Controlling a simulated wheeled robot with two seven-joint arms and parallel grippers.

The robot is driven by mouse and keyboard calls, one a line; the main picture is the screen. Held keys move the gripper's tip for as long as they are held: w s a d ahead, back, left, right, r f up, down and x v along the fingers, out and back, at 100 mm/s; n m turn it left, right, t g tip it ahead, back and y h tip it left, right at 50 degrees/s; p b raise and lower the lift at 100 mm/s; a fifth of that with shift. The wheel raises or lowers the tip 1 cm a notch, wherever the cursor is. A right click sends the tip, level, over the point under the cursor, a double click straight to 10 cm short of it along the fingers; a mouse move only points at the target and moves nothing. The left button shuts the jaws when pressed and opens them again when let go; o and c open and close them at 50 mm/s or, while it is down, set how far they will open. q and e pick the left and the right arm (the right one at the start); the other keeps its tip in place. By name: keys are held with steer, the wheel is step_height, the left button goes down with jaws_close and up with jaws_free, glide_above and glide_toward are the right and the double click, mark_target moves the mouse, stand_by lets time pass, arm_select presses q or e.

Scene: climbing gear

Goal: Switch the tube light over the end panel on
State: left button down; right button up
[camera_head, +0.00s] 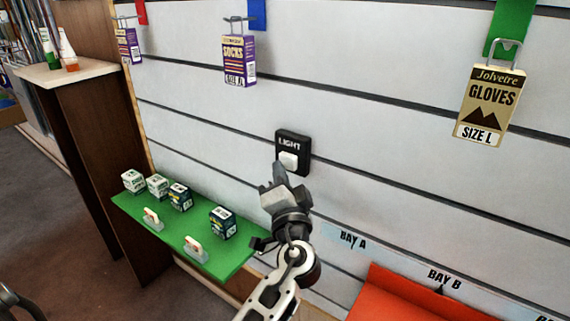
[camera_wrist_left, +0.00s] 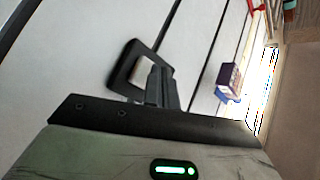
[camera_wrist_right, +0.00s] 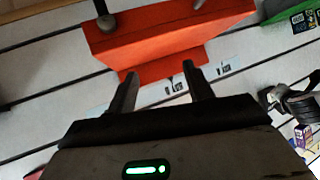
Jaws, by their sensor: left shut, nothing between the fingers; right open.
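The light switch is a black plate (camera_head: 303,146) marked LIGHT on the white slatted wall, with a white button (camera_head: 289,160) low on it. My left gripper (camera_head: 278,172) is shut and empty, its fingertips just below the button; I cannot tell whether they touch it. My right gripper (camera_wrist_right: 161,76) is open and empty, facing the wall near an orange-red bin (camera_wrist_right: 165,35).
A green shelf (camera_head: 178,236) with several small boxes stands left of my left arm. A gloves pack (camera_head: 491,105) and a socks pack (camera_head: 239,62) hang above. The wall around the switch is clear.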

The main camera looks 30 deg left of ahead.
arm_select(q)
steer(key=s, duration=0.6)
steer(key=shift+a, duration=0.2)
stand_by(0.6)
steer(key=s+d+f+m+g+h+p, duration=0.1)
steer(key=s+d+f+h, duration=0.1)
steer(key=d+f+h, duration=0.3)
steer(key=s+f+g+h+p, duration=0.1)
steer(key=f+h+p, duration=0.15)
steer(key=f, duration=0.35)
steer(key=s+d+f+n+g+h+p, duration=0.2)
steer(key=s+d+f+h, duration=0.4)
steer(key=s+d+h, duration=0.3)
steer(key=s+d+g, duration=0.1)
steer(key=s, duration=0.2)
steer(key=shift+f, duration=0.25)
arm_select(e)
steer(key=r, duration=0.2)
steer(key=shift+d+r, duration=0.25)
steer(key=shift+r, duration=0.1)
